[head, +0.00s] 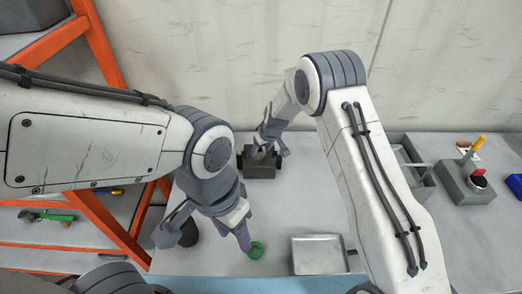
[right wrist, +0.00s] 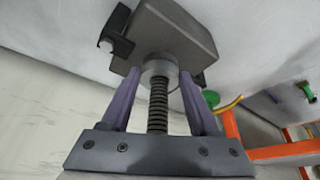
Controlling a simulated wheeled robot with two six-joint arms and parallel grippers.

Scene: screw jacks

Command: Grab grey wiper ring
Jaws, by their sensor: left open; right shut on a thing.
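The grey wiper ring (right wrist: 158,69) is a light grey collar around the threaded screw (right wrist: 157,105), close against the dark grey jack block (right wrist: 172,35) in the right wrist view. My right gripper (right wrist: 159,80) has a finger on each side of the ring and is shut on it. In the head view my right gripper (head: 270,140) is at the dark jack block (head: 259,165) near the back of the table and hides the ring. My left gripper (head: 206,238) is open and empty above the table's front left.
A green ring (head: 257,250) lies beside my left gripper's right finger. A dark round thing (head: 188,233) is near that gripper. A metal tray (head: 318,256) lies at the front middle. A grey box (head: 412,165) and a block with a red-topped part (head: 468,183) stand right. An orange rack (head: 112,222) is left.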

